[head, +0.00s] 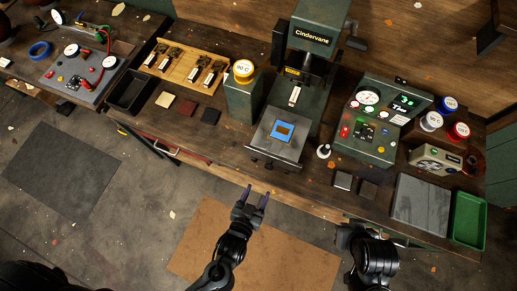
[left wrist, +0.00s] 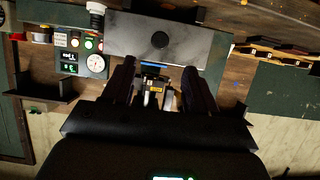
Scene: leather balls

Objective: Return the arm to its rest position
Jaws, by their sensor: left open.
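My left gripper (head: 256,191) is open and empty, its two fingers pointing at the front of the bench, in free air before its edge. In the left wrist view my left gripper (left wrist: 158,85) shows its dark fingers spread on both sides, with nothing held between them. The green Cindervane press (head: 310,45) stands beyond it. A blue square with a tan centre (head: 282,132) lies on the press's grey plate (head: 262,144). My right arm (head: 372,255) is at the lower right, bent near the bench front; its fingers cannot be made out.
The wooden bench (head: 225,152) holds a wooden rack (head: 186,66), a black tray (head: 131,92), a control box with a gauge (head: 378,118), a grey slab (head: 420,205) and a green tray (head: 468,219). A brown mat (head: 205,240) lies on the floor. Space before the bench is clear.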

